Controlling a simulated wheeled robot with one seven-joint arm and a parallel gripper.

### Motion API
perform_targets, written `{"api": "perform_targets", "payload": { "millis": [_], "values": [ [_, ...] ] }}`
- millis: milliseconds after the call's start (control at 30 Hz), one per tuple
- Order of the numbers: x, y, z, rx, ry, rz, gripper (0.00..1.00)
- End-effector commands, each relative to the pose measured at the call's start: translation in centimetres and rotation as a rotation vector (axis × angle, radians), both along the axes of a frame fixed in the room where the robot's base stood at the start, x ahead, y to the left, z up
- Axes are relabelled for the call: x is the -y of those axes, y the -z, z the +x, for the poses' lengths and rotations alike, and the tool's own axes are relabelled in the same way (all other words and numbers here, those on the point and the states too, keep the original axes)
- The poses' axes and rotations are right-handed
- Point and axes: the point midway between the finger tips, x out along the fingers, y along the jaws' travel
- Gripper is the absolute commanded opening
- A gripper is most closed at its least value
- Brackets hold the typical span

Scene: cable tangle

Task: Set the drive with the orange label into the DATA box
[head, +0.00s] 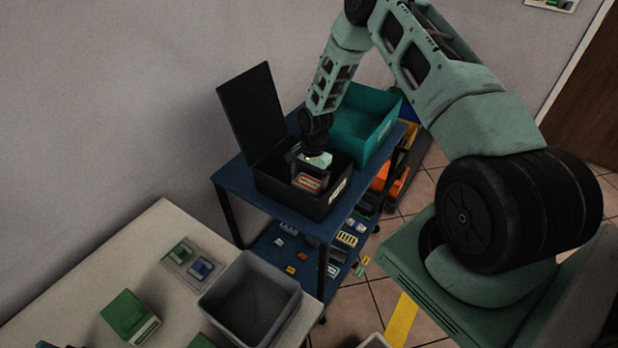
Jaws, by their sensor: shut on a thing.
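A small drive with an orange label (308,182) hangs below my gripper (311,172), which is shut on it. The gripper points down into the mouth of a black box (292,205) with its lid (252,108) standing open at the left. The box has a white label (338,190) on its right side, too small to read, so I cannot tell whether it says DATA. I cannot tell whether the drive touches the box floor, and the far inside of the box is partly hidden by my gripper.
A teal bin (366,128) stands just behind the black box on the blue cart (232,177). Small parts lie on the cart's lower shelf (262,252). A grey bin (222,312) and a green block (127,312) are on the pale table (95,262) in front.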

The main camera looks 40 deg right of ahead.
Motion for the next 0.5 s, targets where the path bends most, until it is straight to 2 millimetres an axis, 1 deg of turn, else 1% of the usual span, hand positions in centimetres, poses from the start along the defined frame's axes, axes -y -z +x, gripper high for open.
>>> {"api": "perform_targets", "payload": {
  "millis": [167, 267, 300, 333, 367, 500],
  "values": [
    [0.0, 0.01, 0.02, 0.0, 0.0, 0.0, 0.61],
    [0.0, 0.36, 0.02, 0.0, 0.001, 0.0, 0.61],
    [0.0, 0.38, 0.01, 0.0, 0.001, 0.0, 0.89],
    [0.0, 0.29, 0.02, 0.0, 0.001, 0.0, 0.97],
    [0.01, 0.27, 0.01, 0.0, 0.001, 0.0, 1.0],
    [0.0, 0.27, 0.01, 0.0, 0.001, 0.0, 1.0]
  ]
}}
